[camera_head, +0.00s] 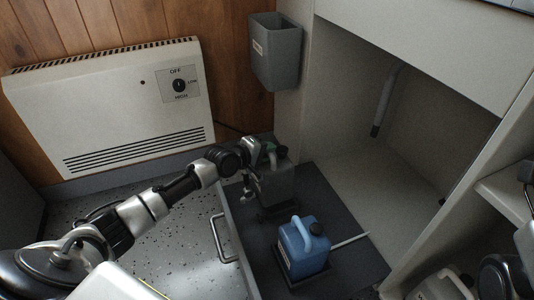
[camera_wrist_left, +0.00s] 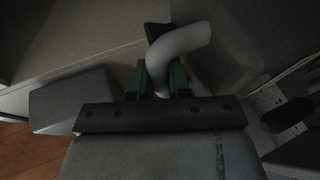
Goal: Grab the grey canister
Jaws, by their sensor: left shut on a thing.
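The grey canister (camera_head: 280,184) stands upright in a dark holder on the pull-out tray (camera_head: 330,200) in the head view. My left gripper (camera_head: 270,150) is at its top, with the green fingertips at the pale handle. In the left wrist view, my left gripper (camera_wrist_left: 163,82) has its green fingers on either side of the curved, pale grey handle (camera_wrist_left: 185,42), shut on it. The canister's body is partly hidden by the gripper in the head view. I cannot make out my right gripper.
A blue canister (camera_head: 302,250) stands in front of the grey one on the tray, near a pale rod (camera_head: 350,239). A grey bin (camera_head: 276,52) hangs above on the wall. A heater (camera_head: 110,105) is at left. The cabinet opening (camera_head: 400,150) is at right.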

